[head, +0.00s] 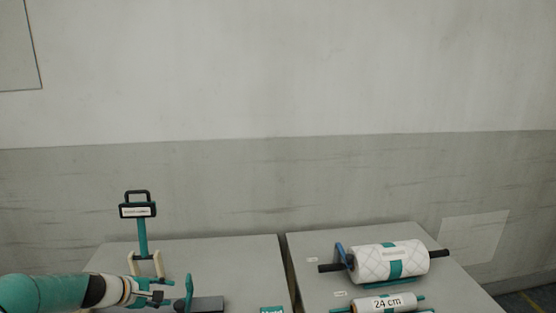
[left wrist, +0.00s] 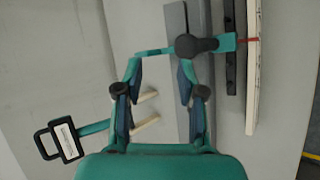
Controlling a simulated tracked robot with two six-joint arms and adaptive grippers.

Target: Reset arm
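My left gripper (head: 160,293) is low at the left of the head view, over the left table. In the left wrist view its two fingers (left wrist: 160,85) stand apart, with nothing visibly held between them. A teal bar with a dark knob (left wrist: 197,45) lies beyond the fingertips; I cannot tell whether they touch it. A large white quilted roll (head: 375,264) with a teal band lies on a dark rod on the right table. A smaller white roll labelled "24 cm" (head: 375,304) lies in front of it. My right gripper is not in view.
A teal stand (head: 142,237) with a black-framed sign and cream prongs (head: 147,264) rises behind the left gripper. A teal upright (head: 189,290) and dark grey block (head: 207,304) are just right of it. A narrow gap separates the tables. A bare wall stands behind.

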